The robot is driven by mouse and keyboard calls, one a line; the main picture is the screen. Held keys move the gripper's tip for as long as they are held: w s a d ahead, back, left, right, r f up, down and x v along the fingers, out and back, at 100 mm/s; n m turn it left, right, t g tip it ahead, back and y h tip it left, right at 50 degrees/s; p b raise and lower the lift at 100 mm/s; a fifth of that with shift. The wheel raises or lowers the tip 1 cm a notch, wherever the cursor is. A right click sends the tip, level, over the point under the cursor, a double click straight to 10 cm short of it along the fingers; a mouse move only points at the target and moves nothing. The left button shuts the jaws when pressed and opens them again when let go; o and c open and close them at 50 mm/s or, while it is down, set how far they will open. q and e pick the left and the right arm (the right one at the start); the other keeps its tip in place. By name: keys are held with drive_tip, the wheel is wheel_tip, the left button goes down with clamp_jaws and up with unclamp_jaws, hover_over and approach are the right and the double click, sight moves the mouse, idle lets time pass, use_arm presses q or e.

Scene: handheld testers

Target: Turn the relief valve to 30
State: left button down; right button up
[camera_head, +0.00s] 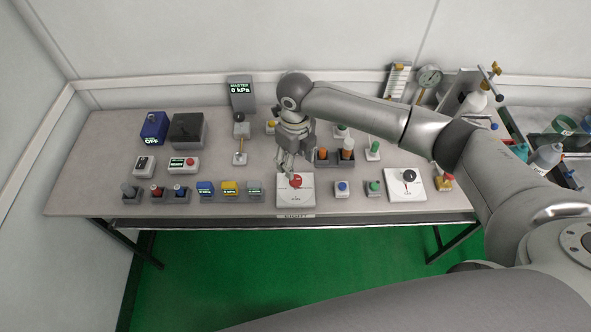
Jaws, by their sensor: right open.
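A white plate (298,200) with a red knob (296,181) lies at the front middle of the table. A second white plate (398,192) with a black knob (408,175) lies to its right. The lettering on both is too small to read, so I cannot tell which is the relief valve. My right gripper (287,172) points down at the back left edge of the red knob's plate, close to the knob. It is open, with nothing visible between its fingers. Whether it touches the knob is unclear. My left gripper is out of view.
A grey display (241,95) reading "MASTER 0 kPa" stands at the back. A row of small testers (205,190) lies left of the red knob. A holder with orange-topped items (335,155) stands behind right. A dial gauge (429,77) and bottles (546,158) are at the right.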

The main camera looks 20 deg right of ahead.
wheel_tip(320, 180, up, 4)
idle(0.6)
